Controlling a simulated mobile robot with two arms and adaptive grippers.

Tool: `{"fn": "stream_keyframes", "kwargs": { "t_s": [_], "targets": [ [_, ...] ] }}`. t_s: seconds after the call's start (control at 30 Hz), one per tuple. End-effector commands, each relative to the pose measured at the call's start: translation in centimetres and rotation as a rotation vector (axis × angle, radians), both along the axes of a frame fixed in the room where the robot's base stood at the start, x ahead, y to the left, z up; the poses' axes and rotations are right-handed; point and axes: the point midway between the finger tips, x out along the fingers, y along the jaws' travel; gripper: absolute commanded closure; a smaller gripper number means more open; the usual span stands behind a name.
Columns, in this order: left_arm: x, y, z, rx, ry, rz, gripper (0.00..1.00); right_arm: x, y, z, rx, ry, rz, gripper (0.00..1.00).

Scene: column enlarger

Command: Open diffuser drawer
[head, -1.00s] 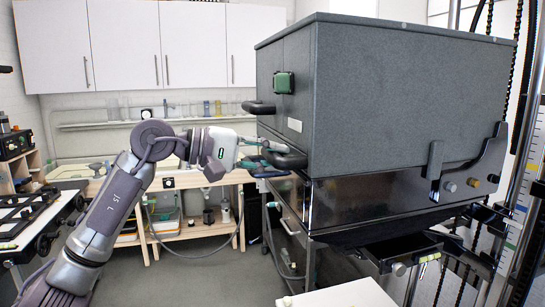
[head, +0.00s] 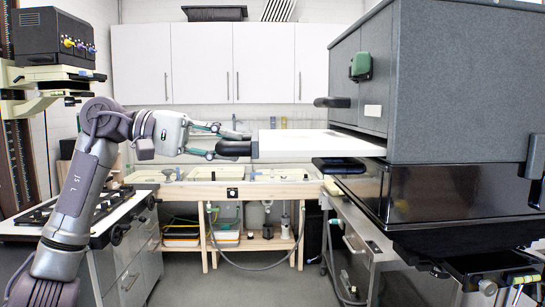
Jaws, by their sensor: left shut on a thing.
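The diffuser drawer (head: 315,144) is a flat white drawer sticking far out to the left from the big dark grey enlarger head (head: 455,85). Its black handle (head: 236,148) is at the drawer's left end. My left gripper (head: 218,140) is shut on this handle, with fingers above and below it. The drawer looks level, and its right end is still inside the head's slot. My right gripper is not in view.
A second black handle (head: 332,102) and a green knob (head: 361,67) sit higher on the head. A glossy black section (head: 440,192) lies below it. A sink bench (head: 250,190) stands behind, and a counter (head: 110,215) at left.

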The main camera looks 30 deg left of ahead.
Motion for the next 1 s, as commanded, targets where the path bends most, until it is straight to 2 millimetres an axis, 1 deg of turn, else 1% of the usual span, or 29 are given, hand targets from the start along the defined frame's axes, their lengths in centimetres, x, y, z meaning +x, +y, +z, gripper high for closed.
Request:
{"fn": "stream_keyframes", "kwargs": {
  "t_s": [0.03, 0.1, 0.3, 0.43, 0.73, 0.77, 0.8, 0.87, 0.9, 0.93, 1.0],
  "targets": [
    [-0.6, 0.9, -0.3, 0.002, 0.003, 0.002, 1.0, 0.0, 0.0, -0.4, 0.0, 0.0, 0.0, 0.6],
    [-1.2, 1.9, -0.2, 0.002, 0.003, 0.002, 1.0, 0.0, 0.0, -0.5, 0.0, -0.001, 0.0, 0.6],
    [-2.4, 3.6, -0.1, 0.003, 0.003, 0.0, 1.0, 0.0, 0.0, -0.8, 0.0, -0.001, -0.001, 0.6],
    [-2.6, 4.0, -0.1, 0.003, 0.003, -0.001, 1.0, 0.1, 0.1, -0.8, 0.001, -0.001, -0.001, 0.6],
    [-2.7, 4.0, -0.1, 0.003, 0.003, -0.001, 1.0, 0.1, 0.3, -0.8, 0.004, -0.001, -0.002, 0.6],
    [-2.7, 4.0, -0.1, 0.003, 0.003, -0.001, 0.75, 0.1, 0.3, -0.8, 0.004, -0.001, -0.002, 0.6],
    [-2.7, 4.0, -0.1, 0.003, 0.003, -0.001, 0.69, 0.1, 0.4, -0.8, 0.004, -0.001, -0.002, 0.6],
    [-2.6, 4.0, -0.1, 0.002, 0.003, -0.001, 0.59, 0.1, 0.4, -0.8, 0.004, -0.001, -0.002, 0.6],
    [-2.6, 4.0, -0.1, 0.002, 0.003, -0.001, 0.52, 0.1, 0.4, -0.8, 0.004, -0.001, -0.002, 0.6],
    [-2.6, 4.0, -0.1, 0.002, 0.003, -0.001, 0.5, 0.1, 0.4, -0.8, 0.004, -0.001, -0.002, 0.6],
    [-2.6, 4.0, -0.1, 0.001, 0.002, -0.001, 0.5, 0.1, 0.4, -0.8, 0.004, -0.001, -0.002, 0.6]
  ]
}}
